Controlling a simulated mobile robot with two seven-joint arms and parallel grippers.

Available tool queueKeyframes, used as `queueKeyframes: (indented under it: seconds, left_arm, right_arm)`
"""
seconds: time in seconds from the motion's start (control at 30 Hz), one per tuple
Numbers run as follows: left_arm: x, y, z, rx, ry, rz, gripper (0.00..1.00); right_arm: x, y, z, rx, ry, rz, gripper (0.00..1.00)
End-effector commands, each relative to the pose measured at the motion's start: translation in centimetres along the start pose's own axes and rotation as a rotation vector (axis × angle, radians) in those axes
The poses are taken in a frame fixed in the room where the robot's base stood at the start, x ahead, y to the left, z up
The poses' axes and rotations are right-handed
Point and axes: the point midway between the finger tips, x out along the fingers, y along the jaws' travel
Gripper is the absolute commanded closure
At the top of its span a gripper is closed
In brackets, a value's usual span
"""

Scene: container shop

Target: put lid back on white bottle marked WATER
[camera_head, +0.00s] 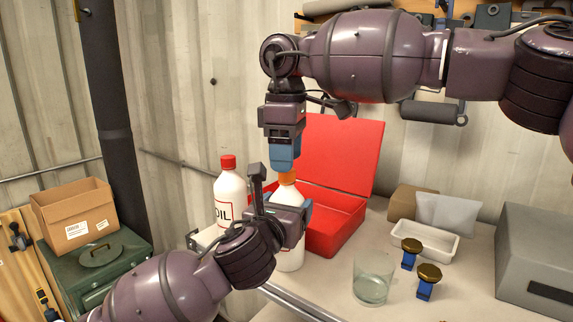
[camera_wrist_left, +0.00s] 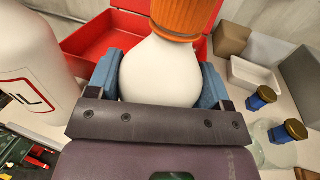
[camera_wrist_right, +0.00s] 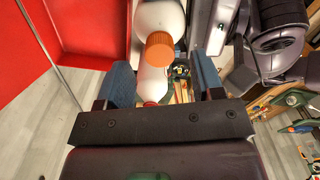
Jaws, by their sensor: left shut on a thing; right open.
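A white bottle (camera_head: 287,197) stands upright with an orange lid (camera_head: 287,177) on its neck. No lettering shows on its visible sides. My left gripper (camera_head: 287,210) is shut around the bottle's upper body; the left wrist view shows a blue finger on each side of the bottle (camera_wrist_left: 158,75) below the lid (camera_wrist_left: 186,15). My right gripper (camera_head: 284,166) is open and points down right above the lid. In the right wrist view the lid (camera_wrist_right: 160,52) shows between and beyond the open fingers. Whether they touch it I cannot tell.
A white OIL bottle (camera_head: 230,195) with a red cap stands close on the left. An open red box (camera_head: 340,155) is behind. A glass (camera_head: 373,279), two blue objects with gold tops (camera_head: 426,283), a white tray (camera_head: 425,240) and a grey case (camera_head: 535,260) stand right.

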Motion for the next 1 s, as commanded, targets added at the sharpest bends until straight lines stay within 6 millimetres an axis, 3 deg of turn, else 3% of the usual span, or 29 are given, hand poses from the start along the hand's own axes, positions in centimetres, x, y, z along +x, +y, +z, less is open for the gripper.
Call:
queueKeyframes:
  seconds: [0.3, 0.5, 0.97, 1.0]
  left_arm:
    - [0.0, 0.0, -0.1, 0.000, 0.002, 0.000, 0.93]
    - [0.0, 0.0, -0.1, 0.000, 0.002, 0.000, 0.93]
    - [0.0, 0.0, -0.1, 0.000, 0.002, 0.000, 0.93]
    - [0.0, 0.0, -0.1, 0.000, 0.002, 0.000, 0.21]
  right_arm:
    - [-6.3, 0.0, -0.1, 0.001, 0.002, 0.003, 0.39]
    - [-8.8, 0.0, 0.0, 0.001, 0.001, 0.002, 0.39]
    - [-9.6, 0.0, 0.0, 0.001, 0.000, 0.000, 0.39]
    - [-9.6, 0.0, 0.0, 0.001, 0.000, 0.001, 0.39]
